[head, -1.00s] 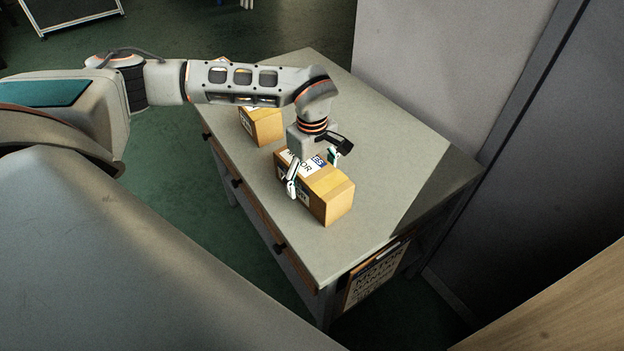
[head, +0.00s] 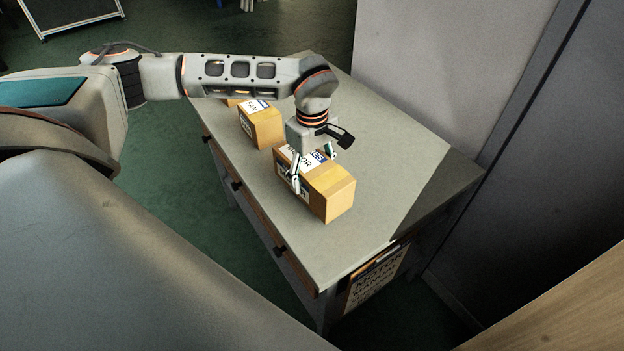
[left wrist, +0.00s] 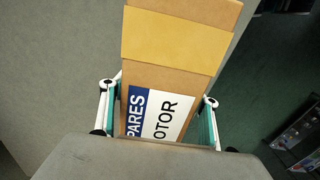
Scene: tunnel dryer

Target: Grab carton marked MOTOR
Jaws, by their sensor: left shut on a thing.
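The carton marked MOTOR (head: 335,196) is a brown box with a yellow tape band and a white and blue label. It is on the grey table near the middle in the head view. My left gripper (head: 315,170) comes down over it from above, with a finger on each side, and is shut on it. In the left wrist view the carton (left wrist: 178,65) lies between the two fingers (left wrist: 158,112), with "PARES" and "OTOR" readable on its label. I cannot tell whether the carton touches the table. My right gripper is not in view.
A second carton marked FAN (head: 262,126) stands behind on the table (head: 385,160), and part of another shows beyond it under my arm. A grey wall and dark panel (head: 560,150) border the table's right side. Papers marked MOTOR MANUAL (head: 374,284) hang at the table's near end.

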